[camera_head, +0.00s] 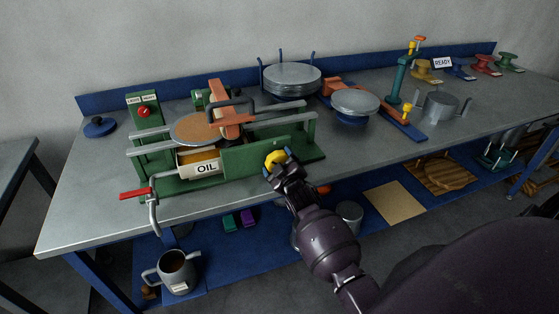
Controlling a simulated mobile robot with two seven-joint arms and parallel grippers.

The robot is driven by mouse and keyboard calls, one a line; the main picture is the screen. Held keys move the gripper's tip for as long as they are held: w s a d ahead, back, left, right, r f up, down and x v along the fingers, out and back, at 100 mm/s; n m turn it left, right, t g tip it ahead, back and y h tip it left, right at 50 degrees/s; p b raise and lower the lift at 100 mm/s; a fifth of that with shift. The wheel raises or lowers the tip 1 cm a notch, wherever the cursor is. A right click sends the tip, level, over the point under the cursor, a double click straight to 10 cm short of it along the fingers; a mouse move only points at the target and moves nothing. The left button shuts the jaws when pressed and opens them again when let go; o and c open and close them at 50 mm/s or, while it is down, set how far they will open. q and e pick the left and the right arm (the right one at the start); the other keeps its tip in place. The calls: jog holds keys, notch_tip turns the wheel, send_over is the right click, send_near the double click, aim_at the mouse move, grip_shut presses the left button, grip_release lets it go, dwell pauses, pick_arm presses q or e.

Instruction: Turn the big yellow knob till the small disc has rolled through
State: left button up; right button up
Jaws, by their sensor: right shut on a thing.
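The big yellow knob (276,157) is on the front of the green machine (250,157), near its right end. My right gripper (281,163) is shut on the knob, and its fingers hide part of it. A flat copper-coloured disc (196,129) lies on the machine at the left of an orange arm (226,112). I cannot tell whether this is the small disc. A red-handled crank (137,194) sticks out at the machine's front left. My left gripper is not in view.
An oil tray (205,168) sits in the machine's front. Stacked grey discs (291,78), a round grey disc on a blue base (355,102) and a green post (400,78) stand behind and to the right. A mug (177,272) is on the lower shelf. Bare bench lies front left.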

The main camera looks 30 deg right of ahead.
jog(key=m+p, duration=0.1)
jog(key=m, duration=0.3)
jog(key=shift+a+m, duration=0.1)
jog(key=shift+m, duration=0.2)
jog(key=shift+m+p, duration=0.75)
jog(key=shift+m, duration=1.15)
jog(key=shift+f, duration=0.1)
jog(key=o, duration=0.8)
jog(key=shift+c, duration=0.2)
jog(key=shift+s, duration=0.1)
jog(key=v, duration=1)
jog(key=shift+s+b, duration=0.3)
jog(key=shift+a, duration=0.15)
